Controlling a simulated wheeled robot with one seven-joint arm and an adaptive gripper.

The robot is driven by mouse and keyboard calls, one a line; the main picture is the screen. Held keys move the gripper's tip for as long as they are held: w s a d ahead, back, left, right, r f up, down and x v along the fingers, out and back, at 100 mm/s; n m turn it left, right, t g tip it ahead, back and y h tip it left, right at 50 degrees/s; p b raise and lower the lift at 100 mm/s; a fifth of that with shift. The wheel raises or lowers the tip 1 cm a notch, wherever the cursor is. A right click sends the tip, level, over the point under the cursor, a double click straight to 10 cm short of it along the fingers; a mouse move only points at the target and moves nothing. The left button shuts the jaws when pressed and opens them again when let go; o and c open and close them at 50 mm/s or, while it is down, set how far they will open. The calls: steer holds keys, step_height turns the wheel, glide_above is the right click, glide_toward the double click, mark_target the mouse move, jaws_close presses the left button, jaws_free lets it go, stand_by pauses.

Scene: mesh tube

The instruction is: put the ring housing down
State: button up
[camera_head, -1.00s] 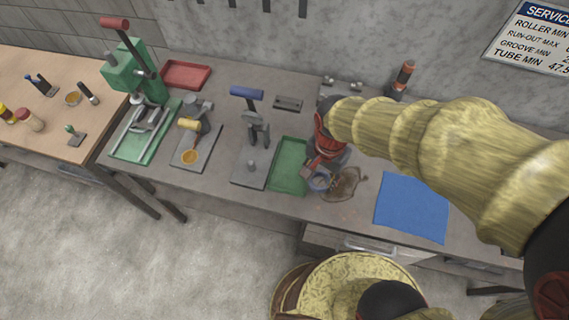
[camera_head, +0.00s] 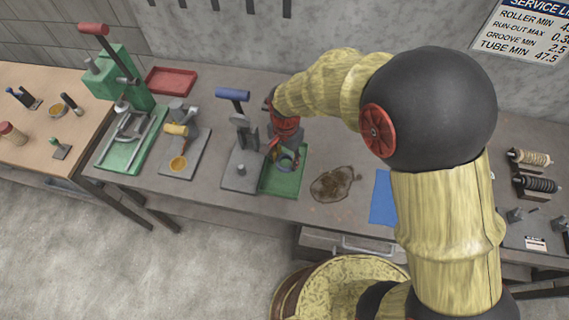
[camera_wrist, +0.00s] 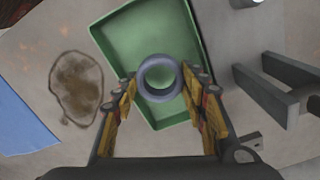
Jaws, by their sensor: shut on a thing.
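The ring housing (camera_wrist: 161,97) is a blue-grey ring between my fingers in the wrist view. It also shows small in the head view (camera_head: 288,168). My gripper (camera_wrist: 160,88) is shut on it, with yellow-and-black fingers on either side. Both are over the green tray (camera_wrist: 112,40), near one end of it. In the head view the tray (camera_head: 284,190) is partly hidden by my gripper and the ring. The tray floor looks empty around the ring. I cannot tell how much height is between ring and tray.
A grey press with a blue handle (camera_head: 233,94) stands just left of the tray. A brown stain (camera_head: 334,184) and a blue mat (camera_head: 383,200) lie to its right. A yellow-handled tool on a plate (camera_head: 182,150) and a green press (camera_head: 112,75) stand further left.

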mark_target(285, 164)
steer(key=shift+w+a+f, duration=0.15)
steer(key=shift+f, duration=0.1)
steer(key=shift+f+b, duration=0.35)
steer(key=shift+f, duration=1.2)
steer(key=shift+f, duration=0.1)
steer(key=o, duration=1.4)
step_height(285, 164, up, 12)
steer(key=p, duration=0.2)
steer(key=shift+r, duration=0.2)
